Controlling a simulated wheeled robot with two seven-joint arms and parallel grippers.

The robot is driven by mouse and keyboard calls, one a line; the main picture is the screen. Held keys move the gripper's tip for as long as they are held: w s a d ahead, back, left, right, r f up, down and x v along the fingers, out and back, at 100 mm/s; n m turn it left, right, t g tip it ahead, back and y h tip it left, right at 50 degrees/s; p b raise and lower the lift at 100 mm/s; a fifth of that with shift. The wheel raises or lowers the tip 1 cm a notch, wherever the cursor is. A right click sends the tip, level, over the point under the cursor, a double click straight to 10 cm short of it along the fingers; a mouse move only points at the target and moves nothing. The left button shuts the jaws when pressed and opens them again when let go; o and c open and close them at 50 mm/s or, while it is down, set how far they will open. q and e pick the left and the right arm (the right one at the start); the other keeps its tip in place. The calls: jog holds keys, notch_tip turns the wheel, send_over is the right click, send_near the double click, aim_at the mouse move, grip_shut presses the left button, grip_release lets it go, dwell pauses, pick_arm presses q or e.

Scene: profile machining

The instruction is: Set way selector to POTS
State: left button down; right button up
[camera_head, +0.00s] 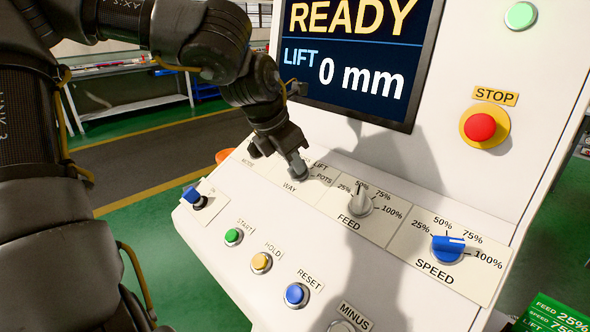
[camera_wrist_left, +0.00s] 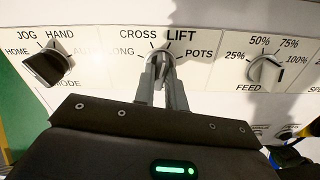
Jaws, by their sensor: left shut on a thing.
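The WAY selector is a knob (camera_wrist_left: 159,54) with the labels LONG, CROSS, LIFT and POTS around it. POTS (camera_wrist_left: 199,54) is the label on its right side. In the wrist view the knob stands roughly upright, between CROSS and LIFT; the fingers partly cover it, so its exact pointing is hard to tell. My left gripper (camera_head: 301,169) is shut on the knob, with its two fingers (camera_wrist_left: 161,75) on either side. In the head view the gripper hides the knob and part of its label plate (camera_head: 291,187). My right gripper is not in view.
The FEED knob (camera_head: 359,204) is right of WAY, and the blue SPEED knob (camera_head: 447,248) is farther right. The MODE knob (camera_wrist_left: 48,66) is to the left. START, HOLD and RESET buttons line the front. The screen (camera_head: 360,60) reads READY, LIFT 0 mm; a red STOP button (camera_head: 480,127) is beside it.

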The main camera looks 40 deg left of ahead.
pick_arm(q)
jog(key=shift+s+f+m, duration=0.15)
jog(key=shift+f+m, duration=0.15)
jog(key=shift+m, duration=0.9)
jog(key=m, duration=0.3)
jog(key=shift+m, duration=0.9)
jog(key=m, duration=0.4)
jog(key=shift+b, duration=0.4)
jog(key=c, duration=1.3)
grip_release()
jog(key=shift+d+r, duration=0.1)
